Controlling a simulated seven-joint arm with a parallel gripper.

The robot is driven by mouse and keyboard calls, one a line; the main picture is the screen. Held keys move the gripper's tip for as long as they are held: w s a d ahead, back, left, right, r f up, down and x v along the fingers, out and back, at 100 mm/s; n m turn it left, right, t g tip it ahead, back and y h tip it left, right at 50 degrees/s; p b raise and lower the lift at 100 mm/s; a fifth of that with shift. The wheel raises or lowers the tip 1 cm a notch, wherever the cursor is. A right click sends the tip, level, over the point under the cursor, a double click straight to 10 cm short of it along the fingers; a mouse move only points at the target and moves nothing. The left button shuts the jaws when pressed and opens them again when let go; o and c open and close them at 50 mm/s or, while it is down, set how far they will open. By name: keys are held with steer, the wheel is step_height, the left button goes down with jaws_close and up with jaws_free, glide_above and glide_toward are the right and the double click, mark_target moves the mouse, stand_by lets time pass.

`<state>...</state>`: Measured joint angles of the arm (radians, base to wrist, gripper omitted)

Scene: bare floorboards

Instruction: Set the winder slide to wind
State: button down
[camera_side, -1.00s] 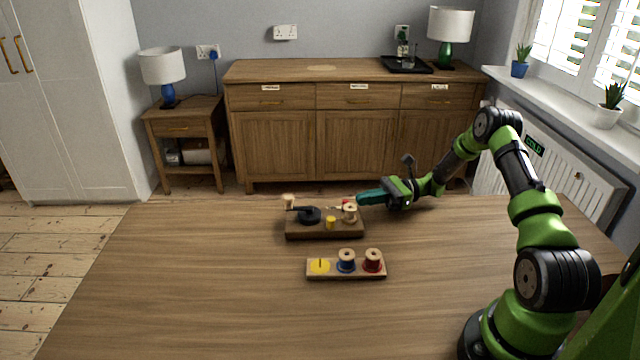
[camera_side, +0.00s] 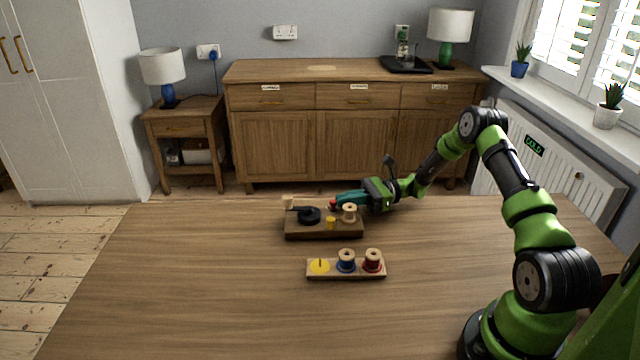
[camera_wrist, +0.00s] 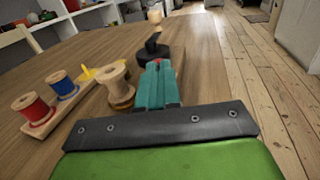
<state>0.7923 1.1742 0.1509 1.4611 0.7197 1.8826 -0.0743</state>
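The winder is a brown wooden board (camera_side: 302,234) with a black winding part (camera_side: 309,216), a yellow peg (camera_side: 331,223) and a bare wooden spool (camera_side: 350,212). Its small red slide knob (camera_side: 333,205) stands behind the yellow peg, between the black part and the spool. My gripper (camera_side: 337,197) reaches in from the right, low over the board's back, its tip at the red knob. In the wrist view the teal fingers (camera_wrist: 158,80) are together, with a bit of red (camera_wrist: 157,62) just beyond their tips. The slide's track and any markings cannot be made out.
The bare spool (camera_wrist: 117,80) stands close left of my fingers in the wrist view. The surrounding table is clear.

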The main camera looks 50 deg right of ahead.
steer(key=shift+a, duration=0.25)
steer(key=v, duration=1.4)
steer(key=shift+d, duration=0.3)
steer(key=s+a+r+n+g+h, duration=0.2)
steer(key=a+r+n+g+h, duration=0.75)
steer(key=a+r, duration=0.7)
steer(key=s+a+r+n+t+h, duration=0.4)
steer(key=s+a+n+t, duration=0.3)
steer(key=s+a+n, duration=0.3)
steer(key=s+a+r, duration=0.1)
steer(key=s, duration=0.3)
steer(key=shift+a+r+t, duration=0.15)
steer(key=shift+a+t, duration=0.15)
steer(key=shift+t, duration=0.05)
